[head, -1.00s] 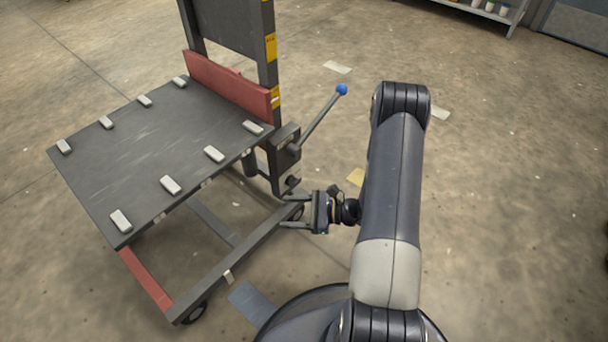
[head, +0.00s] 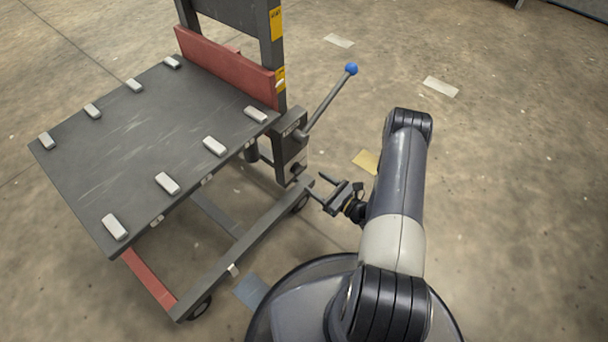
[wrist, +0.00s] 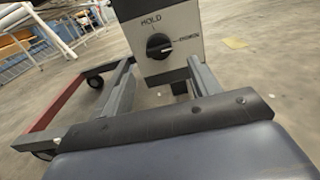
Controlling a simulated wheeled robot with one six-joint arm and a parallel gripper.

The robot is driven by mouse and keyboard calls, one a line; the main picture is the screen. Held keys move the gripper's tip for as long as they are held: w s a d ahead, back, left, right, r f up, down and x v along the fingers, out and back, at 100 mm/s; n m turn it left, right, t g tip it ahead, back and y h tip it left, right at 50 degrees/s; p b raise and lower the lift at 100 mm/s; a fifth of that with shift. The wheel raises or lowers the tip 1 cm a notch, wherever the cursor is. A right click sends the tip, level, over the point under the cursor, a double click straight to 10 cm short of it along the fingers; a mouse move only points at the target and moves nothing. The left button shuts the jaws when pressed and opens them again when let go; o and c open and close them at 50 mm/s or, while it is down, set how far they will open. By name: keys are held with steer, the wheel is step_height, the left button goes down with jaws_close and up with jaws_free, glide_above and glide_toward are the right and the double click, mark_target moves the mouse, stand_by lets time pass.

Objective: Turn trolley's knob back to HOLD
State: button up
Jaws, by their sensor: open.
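The trolley's black round knob (wrist: 159,46) sits on a pale panel in the wrist view. The word HOLD is printed above it to the left, and a second label, too blurred to read surely, is at its right. A light mark on the knob appears to face the right label. The knob (head: 297,168) also shows small and dark on the trolley's control box in the head view. My gripper (head: 313,182) is open and empty, just right of and below the knob.
The trolley's dark platform (head: 150,130) with several pale pads lies to the left. A lever with a blue ball (head: 351,69) rises above the control box.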

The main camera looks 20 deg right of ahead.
mark_target(297, 169)
steer(key=b+x, duration=0.1)
steer(key=x, duration=0.5)
steer(key=shift+w+a, duration=0.1)
steer(key=shift+c, duration=0.6)
steer(key=c, duration=0.9)
